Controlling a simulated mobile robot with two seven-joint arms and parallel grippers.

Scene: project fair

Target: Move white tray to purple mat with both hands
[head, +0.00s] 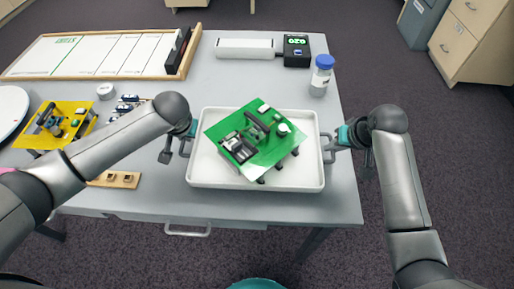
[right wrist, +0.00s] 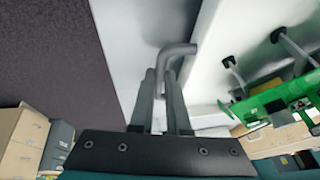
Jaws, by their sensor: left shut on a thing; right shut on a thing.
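The white tray (head: 255,187) is on the grey table near its front right edge. It holds a green board (head: 245,160) with parts mounted on it, lying turned at an angle. My left gripper (head: 180,147) is shut on the tray's left handle. My right gripper (head: 333,146) is shut on the right handle. In the right wrist view the fingers (right wrist: 163,90) close around the grey handle bar (right wrist: 178,50), with the tray wall (right wrist: 205,65) beside it. I cannot make out a purple mat; only a pink patch (head: 6,170) shows at the far left edge.
A whiteboard (head: 95,55), a white box (head: 244,48), a dark timer (head: 297,50) and a blue-capped jar (head: 321,75) stand behind.

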